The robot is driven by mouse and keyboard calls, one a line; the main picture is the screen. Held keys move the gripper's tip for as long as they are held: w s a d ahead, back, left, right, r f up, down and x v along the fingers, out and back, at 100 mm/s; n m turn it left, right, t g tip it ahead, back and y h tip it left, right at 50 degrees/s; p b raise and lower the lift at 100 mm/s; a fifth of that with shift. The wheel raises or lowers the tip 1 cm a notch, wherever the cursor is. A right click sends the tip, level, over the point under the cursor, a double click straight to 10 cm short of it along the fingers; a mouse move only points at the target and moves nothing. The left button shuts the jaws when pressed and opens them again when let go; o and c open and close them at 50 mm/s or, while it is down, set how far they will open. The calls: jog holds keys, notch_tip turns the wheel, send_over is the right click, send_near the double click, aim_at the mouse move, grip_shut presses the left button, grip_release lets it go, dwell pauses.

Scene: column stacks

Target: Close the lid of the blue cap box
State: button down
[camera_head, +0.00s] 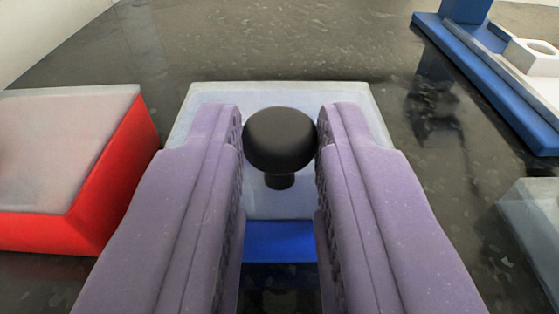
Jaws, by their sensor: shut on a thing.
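The blue cap box (280,241) stands straight ahead on the dark surface, and a strip of its blue front shows between my fingers. Its pale translucent lid (280,97) lies on top and looks flat; I cannot tell whether it is fully seated. A black round knob (280,139) on a short stem rises from the lid. My gripper (280,142) is shut on the knob, with a purple finger touching each side. The fingers hide much of the box's left and right sides.
A red box (128,172) with a pale top is close on the left. A blue base with a white holed part (535,58) stands at the back right. A greyish block (535,225) is at the right edge. The dark surface behind the box is clear.

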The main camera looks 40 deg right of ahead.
jog(key=shift+f, duration=0.2)
jog(key=c, duration=0.9)
grip_release()
jog(key=shift+c, duration=0.2)
jog(key=p+v, duration=0.1)
jog(key=v, duration=0.6)
jog(key=shift+s+a, duration=0.25)
jog(key=shift+s, duration=0.05)
